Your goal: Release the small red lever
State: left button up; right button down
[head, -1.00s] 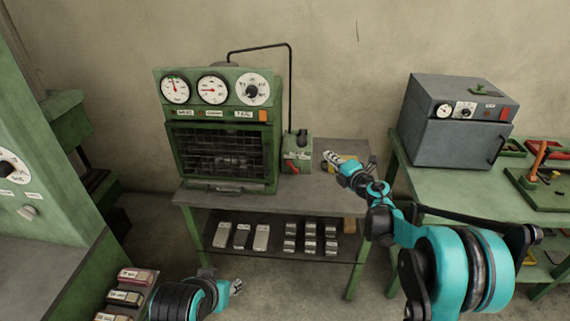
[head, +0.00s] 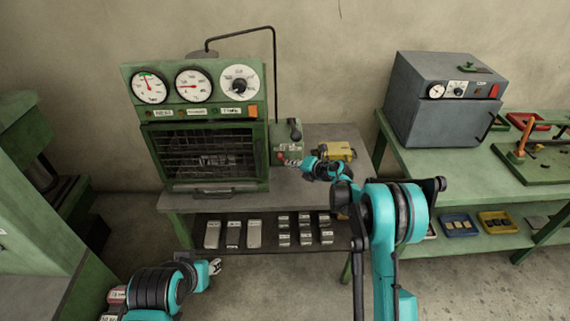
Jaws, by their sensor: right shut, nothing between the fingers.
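The small red lever (head: 281,157) is on the front of a small green box (head: 287,140) just right of the green press cabinet. My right gripper (head: 291,162) is shut and empty, with its fingertips right beside the lever and partly covering that spot. Whether they touch the lever I cannot tell. My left gripper (head: 215,266) is low in front of the bench, away from the lever; its fingers are too small to read.
The green cabinet (head: 262,150) has dials and a barred front. A yellow object (head: 337,151) lies behind my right wrist on the bench (head: 190,203). Metal blocks sit on the shelf below. A grey oven (head: 430,110) stands on the right-hand table.

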aim_at(281, 158)
jog(key=b+x, duration=0.2)
jog(key=x, duration=0.7)
jog(key=shift+d+r+m+t+y+b, duration=0.3)
jog(key=shift+d+y+b, duration=0.1)
jog(key=shift+y, duration=0.2)
dwell(0.3)
jog(key=shift+d+r, duration=0.25)
jog(key=shift+d, duration=0.1)
jog(key=shift+d+r+b, duration=0.2)
jog(key=shift+d+b, duration=0.1)
jog(key=shift+d, duration=1.55)
jog(key=shift+d+f+b, duration=0.3)
jog(key=shift+d+b, duration=0.15)
jog(key=shift+d, duration=0.65)
